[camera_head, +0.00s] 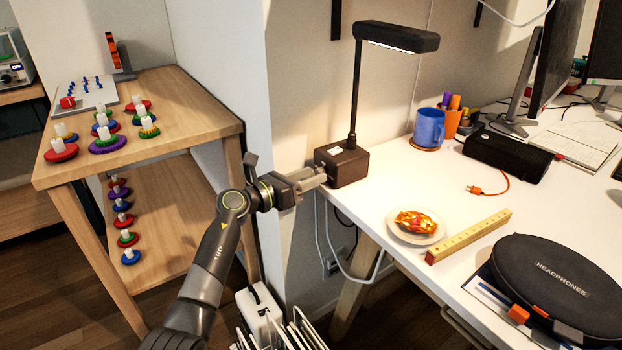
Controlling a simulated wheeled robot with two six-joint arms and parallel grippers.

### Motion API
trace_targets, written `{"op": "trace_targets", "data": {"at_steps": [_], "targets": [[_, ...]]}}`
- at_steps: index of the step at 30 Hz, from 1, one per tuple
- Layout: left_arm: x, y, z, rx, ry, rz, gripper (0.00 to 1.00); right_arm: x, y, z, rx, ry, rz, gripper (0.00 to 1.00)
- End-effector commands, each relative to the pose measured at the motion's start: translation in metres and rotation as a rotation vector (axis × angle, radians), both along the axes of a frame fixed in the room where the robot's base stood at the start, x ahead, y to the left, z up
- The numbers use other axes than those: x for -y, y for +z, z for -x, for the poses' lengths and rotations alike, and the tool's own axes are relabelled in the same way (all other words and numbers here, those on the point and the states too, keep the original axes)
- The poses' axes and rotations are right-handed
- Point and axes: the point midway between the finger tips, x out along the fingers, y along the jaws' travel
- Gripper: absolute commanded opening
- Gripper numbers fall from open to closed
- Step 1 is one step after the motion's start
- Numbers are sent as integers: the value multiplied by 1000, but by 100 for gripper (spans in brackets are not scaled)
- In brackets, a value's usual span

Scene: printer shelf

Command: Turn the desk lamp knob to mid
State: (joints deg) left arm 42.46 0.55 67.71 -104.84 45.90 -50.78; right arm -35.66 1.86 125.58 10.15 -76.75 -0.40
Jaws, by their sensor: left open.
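The desk lamp (357,90) stands at the left end of the white desk, with a square dark base (347,166), an upright post and a horizontal head lit underneath. My left gripper (318,178) is at the left side of the lamp base, its fingertips at or very close to that side. The knob is not clearly visible; the fingers hide that part of the base. The left gripper is open, with nothing seen held in it.
On the desk are a plate (398,234), a yellow ruler (470,236), a headphones case (556,285), a blue mug (429,128) and a black speaker (508,155). A wooden shelf (195,121) with colored gears stands left. A white wall edge (255,110) rises behind my arm.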

Motion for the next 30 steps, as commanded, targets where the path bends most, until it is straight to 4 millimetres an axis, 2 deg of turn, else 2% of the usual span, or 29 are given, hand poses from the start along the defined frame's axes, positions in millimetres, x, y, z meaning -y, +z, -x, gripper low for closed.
{"op": "trace_targets", "data": {"at_steps": [4, 13, 23, 30], "targets": [[6, 0, -5, 0, 0, 0, 44, 0, 3, 0, 9, 1, -1, 36], [7, 0, -5, -1, 1, 0, 44, 0, 3, 6, 1, -2, 0, 36], [7, 0, -5, -1, 0, 1, 1, 0, 2, 5, 0, -1, -1, 36], [7, 1, -5, -17, 1, 10, 0, 1, 5, 2, 0, 0, 3, 36]]}}
